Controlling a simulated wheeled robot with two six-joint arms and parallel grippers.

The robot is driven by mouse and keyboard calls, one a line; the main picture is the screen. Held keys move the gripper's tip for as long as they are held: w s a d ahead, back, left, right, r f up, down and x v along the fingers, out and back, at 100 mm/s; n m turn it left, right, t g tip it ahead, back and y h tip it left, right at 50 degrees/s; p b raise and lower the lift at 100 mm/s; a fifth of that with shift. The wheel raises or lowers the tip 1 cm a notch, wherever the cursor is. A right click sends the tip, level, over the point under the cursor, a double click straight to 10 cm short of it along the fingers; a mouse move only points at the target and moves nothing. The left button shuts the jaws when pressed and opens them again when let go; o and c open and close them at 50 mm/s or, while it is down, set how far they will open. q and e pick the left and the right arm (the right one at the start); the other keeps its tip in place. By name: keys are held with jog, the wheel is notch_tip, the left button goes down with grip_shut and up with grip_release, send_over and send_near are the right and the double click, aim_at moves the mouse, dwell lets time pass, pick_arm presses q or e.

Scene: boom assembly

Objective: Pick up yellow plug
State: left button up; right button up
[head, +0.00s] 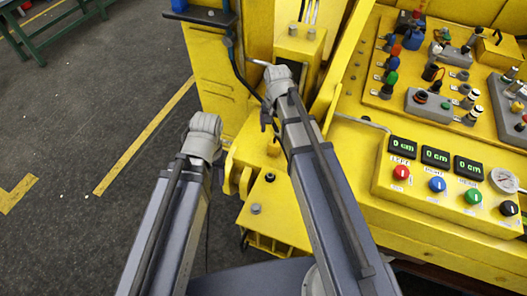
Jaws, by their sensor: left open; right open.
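I cannot single out the yellow plug with certainty. A small yellow rounded part (273,149) shows just below my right gripper, against yellow metal, and I cannot tell whether it is the plug. My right gripper (268,117) is open in front of the yellow machine, left of the control panel. Dark finger parts show below its grey wrist, with nothing visible held. My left gripper (205,143) is open, further left, over the edge between the floor and the machine. Its fingers are mostly hidden by its grey wrist.
A connector board (370,100) with several coloured plugs and grey sockets is at the upper right. Below it a control box (380,190) has three displays, coloured knobs and a gauge. Dark floor (80,140) lies open on the left, with a green table (50,45) beyond.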

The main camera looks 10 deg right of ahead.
aim_at(274, 142)
jog(key=shift+d+f+b, duration=0.1)
jog(key=shift+f+b, duration=3.9)
jog(key=shift+f, duration=0.05)
jog(key=shift+r, duration=0.1)
jog(key=shift+c, duration=0.4)
grip_shut()
